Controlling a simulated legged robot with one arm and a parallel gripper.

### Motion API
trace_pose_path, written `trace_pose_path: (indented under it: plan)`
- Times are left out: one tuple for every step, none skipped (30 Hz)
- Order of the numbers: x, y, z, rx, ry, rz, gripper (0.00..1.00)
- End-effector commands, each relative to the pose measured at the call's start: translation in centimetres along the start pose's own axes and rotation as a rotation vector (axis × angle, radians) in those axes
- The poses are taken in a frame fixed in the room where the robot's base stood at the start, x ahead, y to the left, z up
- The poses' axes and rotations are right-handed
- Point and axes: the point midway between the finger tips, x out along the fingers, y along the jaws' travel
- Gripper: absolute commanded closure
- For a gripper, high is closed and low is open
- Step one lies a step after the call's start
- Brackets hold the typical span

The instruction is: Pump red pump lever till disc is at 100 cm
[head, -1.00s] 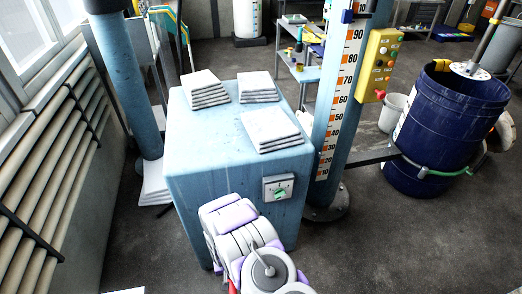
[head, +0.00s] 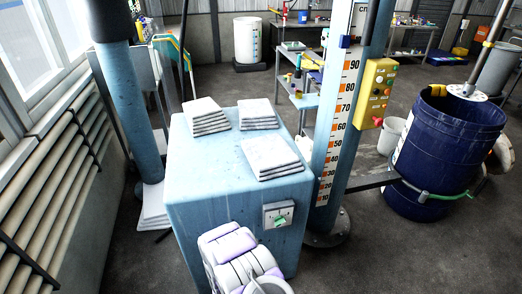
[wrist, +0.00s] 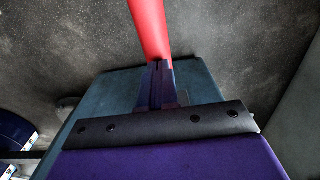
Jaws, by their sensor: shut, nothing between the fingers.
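In the wrist view my gripper (wrist: 160,88) has its dark fingers together. A red bar (wrist: 149,28), likely the pump lever, runs up the picture from just beyond the fingertips. I cannot tell whether they touch; nothing shows between the fingers. In the head view neither gripper nor lever is seen. The light grey disc (head: 467,91) hangs on a rod at the top of the dark blue drum (head: 440,150). The height scale (head: 335,140) shows numbers up to 90. A dark marker (head: 345,41) sits above 90, about where 100 would be.
A blue cabinet (head: 195,165) carries stacks of white sheets and a switch box (head: 278,214) with a green knob. A yellow control box (head: 376,93) hangs on the column. Louvred wall (head: 55,170) bounds the left. Grey floor lies open between cabinet and wall.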

Motion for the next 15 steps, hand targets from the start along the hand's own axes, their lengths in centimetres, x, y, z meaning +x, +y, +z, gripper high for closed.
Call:
trace_pose_path:
  plan:
    - [-1.0,0.0,0.1,0.0,-0.003,0.001,1.0]
    - [-1.4,0.1,0.1,0.0,-0.003,0.001,1.0]
    - [-1.9,0.0,0.1,0.0,-0.002,0.001,1.0]
    - [-2.2,0.0,0.1,0.0,-0.002,0.001,1.0]
    - [-2.6,0.0,0.1,0.0,-0.002,0.001,1.0]
    - [-3.1,0.0,0.1,0.0,-0.002,0.001,1.0]
    - [-3.5,0.0,0.1,0.0,-0.002,0.001,1.0]
    - [-3.8,0.1,0.1,0.0,-0.003,0.001,1.0]
    - [-4.3,0.1,0.1,0.0,-0.003,0.001,1.0]
    - [-4.6,0.1,0.1,0.0,-0.003,0.001,1.0]
    - [-5.0,0.1,0.1,0.0,-0.004,0.001,1.0]
    - [-5.5,0.1,0.2,0.0,-0.004,0.002,1.0]
    - [-5.9,0.1,0.2,0.0,-0.004,0.002,1.0]
    - [-6.3,0.1,0.2,0.0,-0.004,0.002,1.0]
    - [-6.8,0.1,0.2,0.0,-0.004,0.002,1.0]
